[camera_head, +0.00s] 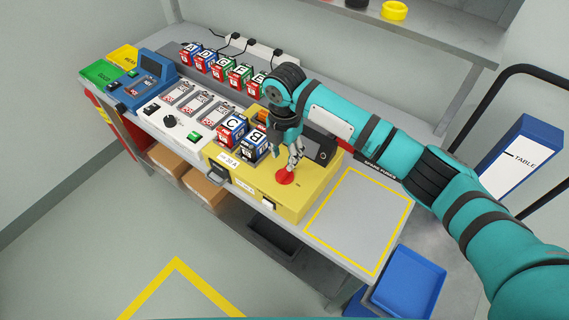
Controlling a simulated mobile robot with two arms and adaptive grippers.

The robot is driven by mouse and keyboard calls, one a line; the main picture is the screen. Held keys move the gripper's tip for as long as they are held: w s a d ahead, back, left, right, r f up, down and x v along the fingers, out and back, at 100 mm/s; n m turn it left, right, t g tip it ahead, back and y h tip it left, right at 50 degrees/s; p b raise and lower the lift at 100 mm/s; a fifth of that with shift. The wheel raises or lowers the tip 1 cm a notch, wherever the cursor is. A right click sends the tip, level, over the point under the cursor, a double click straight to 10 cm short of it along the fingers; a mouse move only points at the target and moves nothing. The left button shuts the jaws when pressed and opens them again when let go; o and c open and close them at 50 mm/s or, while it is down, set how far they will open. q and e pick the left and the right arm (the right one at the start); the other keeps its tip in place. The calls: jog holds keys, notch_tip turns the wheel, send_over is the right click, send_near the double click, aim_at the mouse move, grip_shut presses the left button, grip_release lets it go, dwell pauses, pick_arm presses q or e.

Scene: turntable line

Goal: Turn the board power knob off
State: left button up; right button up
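A red round knob (285,177) sits on top of the yellow box (310,192) near the bench front. My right gripper (293,164) points down just above and behind this knob. Its fingers look close together, but their gap and any contact with the knob are too small to tell. A black knob (170,122) is on the white panel (152,113) to the left, away from the gripper. I cannot tell from the labels which knob is the board power knob. My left gripper is not in view.
Lettered boxes C (231,129) and B (255,143) stand left of my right gripper. More lettered boxes line the back. A yellow-outlined area (360,215) at the bench's right is clear. A blue bin (408,280) stands below the right end.

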aim_at(285, 170)
notch_tip(285, 170, up, 6)
jog(key=shift+f, duration=0.1)
dwell(0.6)
